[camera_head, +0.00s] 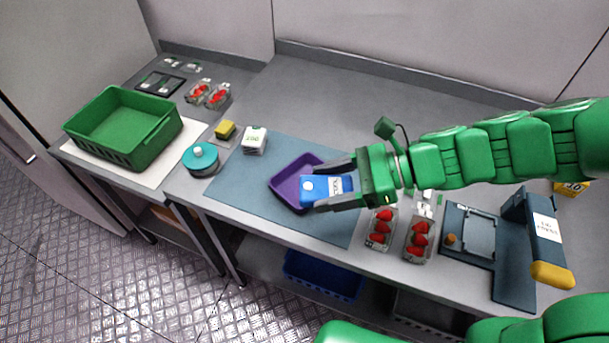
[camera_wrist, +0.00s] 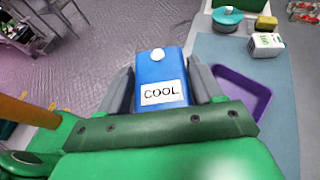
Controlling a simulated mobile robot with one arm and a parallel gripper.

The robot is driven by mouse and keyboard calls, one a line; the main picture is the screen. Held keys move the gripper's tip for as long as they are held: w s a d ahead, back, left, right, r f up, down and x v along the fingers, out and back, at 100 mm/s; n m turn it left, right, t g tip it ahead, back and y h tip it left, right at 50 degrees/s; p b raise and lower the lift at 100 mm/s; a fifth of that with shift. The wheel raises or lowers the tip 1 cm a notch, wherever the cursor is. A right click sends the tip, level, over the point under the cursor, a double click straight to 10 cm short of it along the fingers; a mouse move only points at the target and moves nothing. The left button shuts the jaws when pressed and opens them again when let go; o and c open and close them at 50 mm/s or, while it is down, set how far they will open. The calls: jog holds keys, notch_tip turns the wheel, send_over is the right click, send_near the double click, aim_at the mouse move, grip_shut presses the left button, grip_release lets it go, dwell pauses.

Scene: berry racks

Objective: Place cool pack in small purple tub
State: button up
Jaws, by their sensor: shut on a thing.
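The cool pack (camera_head: 318,188) is a blue block with a white cap and a white label. In the wrist view the cool pack (camera_wrist: 160,72) reads "COOL" and sits between both fingers. My gripper (camera_head: 330,188) is shut on it and holds it above the work surface. The small purple tub (camera_head: 284,186) lies on the blue-grey mat, partly hidden behind the cool pack and gripper in the head view. In the wrist view the purple tub (camera_wrist: 262,92) looks empty where it shows, to the right of the cool pack.
A green crate (camera_head: 124,150) stands at the left on a white sheet. A teal round container (camera_head: 201,160), a yellow sponge (camera_head: 226,130) and a white box (camera_head: 254,140) stand left of the tub. Strawberry punnets (camera_head: 419,240) and a blue sealing device (camera_head: 540,235) are at the right.

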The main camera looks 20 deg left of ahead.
jog(key=shift+w+a+f, duration=1.45)
jog(key=shift+w+f, duration=0.2)
jog(key=shift+w, duration=0.15)
jog(key=shift+w+a+f, duration=1.45)
jog(key=shift+w+f, duration=0.25)
jog(key=shift+w, duration=0.1)
jog(key=shift+w+a+f, duration=1.45)
jog(key=shift+w+f, duration=0.2)
jog(key=shift+w, duration=0.15)
jog(key=shift+f, duration=1.5)
jog(key=shift+f, duration=0.1)
jog(key=o, duration=1.1)
jog(key=v, duration=1.2)
